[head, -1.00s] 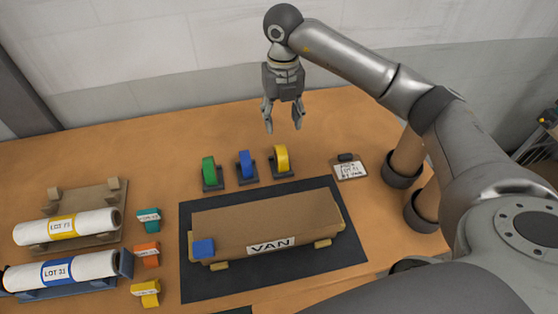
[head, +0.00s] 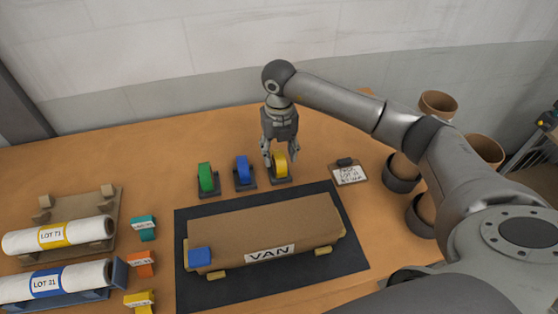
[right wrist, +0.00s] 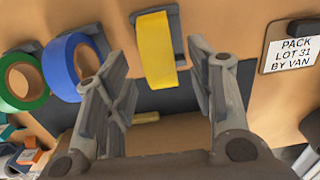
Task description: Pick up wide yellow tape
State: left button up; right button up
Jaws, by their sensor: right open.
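The wide yellow tape (head: 280,164) stands upright in a small dark holder, the rightmost of three tape rolls behind the dark mat. My right gripper (head: 280,164) is right at the tape, pointing down with its fingers apart. In the right wrist view the tape (right wrist: 156,50) shows ahead of and between the two open fingers (right wrist: 160,100), with nothing held. I cannot tell if a finger touches it. My left gripper is not in view.
A blue tape (head: 242,169) and a green tape (head: 206,177) stand just left. A clipboard (head: 348,173) lies to the right. A long carton marked VAN (head: 265,226) lies on the dark mat (head: 350,260) in front. Two labelled rolls (head: 58,236) lie at left.

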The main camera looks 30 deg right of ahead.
jog(key=shift+f+p, duration=0.6)
jog(key=shift+f, duration=1.4)
jog(key=c, duration=1.1)
